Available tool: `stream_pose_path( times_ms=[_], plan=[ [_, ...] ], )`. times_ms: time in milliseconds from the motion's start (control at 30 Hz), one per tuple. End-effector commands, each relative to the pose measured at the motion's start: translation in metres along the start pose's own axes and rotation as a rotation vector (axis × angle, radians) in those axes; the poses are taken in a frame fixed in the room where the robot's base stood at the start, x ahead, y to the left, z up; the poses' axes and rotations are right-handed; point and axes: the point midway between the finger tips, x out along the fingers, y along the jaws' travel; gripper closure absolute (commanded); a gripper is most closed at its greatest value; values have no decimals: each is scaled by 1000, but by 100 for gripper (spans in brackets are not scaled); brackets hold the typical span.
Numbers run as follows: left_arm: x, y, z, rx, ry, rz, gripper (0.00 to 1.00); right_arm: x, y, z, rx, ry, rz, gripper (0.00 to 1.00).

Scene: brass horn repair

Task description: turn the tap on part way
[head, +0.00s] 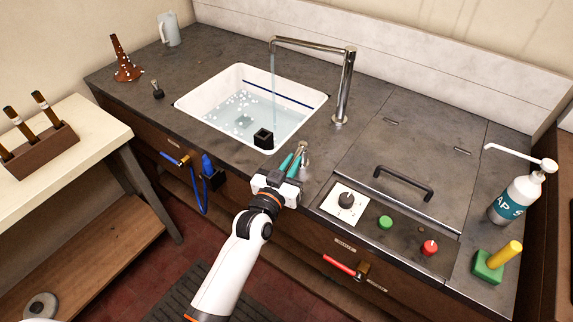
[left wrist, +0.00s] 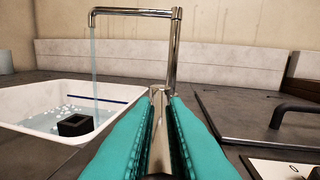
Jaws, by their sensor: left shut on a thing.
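The chrome tap (head: 344,88) rises from the counter behind the sink, its long spout reaching left over the white basin (head: 308,112). A thin stream of water (head: 273,85) falls from the spout into the basin. My left gripper (head: 298,157), with teal fingers, is at the counter's front, right of the basin. It is shut on a small chrome tap lever (head: 304,147). In the left wrist view the lever (left wrist: 160,96) stands between the teal fingers (left wrist: 160,125), with the tap (left wrist: 172,50) behind it. My right gripper is not in view.
The basin holds water with white bits and a black block (head: 263,138). Right of the gripper are a control panel with a black knob (head: 346,199), a green button (head: 385,222), a red knob (head: 430,247) and a black lid handle (head: 404,180). A soap bottle (head: 516,198) stands far right.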

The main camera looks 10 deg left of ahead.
Motion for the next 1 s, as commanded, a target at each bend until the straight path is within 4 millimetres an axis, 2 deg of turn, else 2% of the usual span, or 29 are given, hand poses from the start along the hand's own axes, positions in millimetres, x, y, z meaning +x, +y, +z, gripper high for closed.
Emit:
stream_pose_path(
  times_ms=[133, 167, 300, 667, 767, 1000],
  plan=[
    [0, 0, 0, -3, 0, 0, 100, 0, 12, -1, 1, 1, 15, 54],
    [0, 0, 0, -3, 0, 0, 85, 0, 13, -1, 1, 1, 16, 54],
    [0, 0, 0, -3, -1, 1, 65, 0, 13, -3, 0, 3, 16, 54],
    [-6, 1, -1, -1, 0, 1, 65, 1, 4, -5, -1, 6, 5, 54],
    [-20, 1, -2, -2, 0, 2, 65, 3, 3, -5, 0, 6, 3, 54],
    [-72, 0, -3, -2, 2, 1, 65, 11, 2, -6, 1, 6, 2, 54]
  ],
)
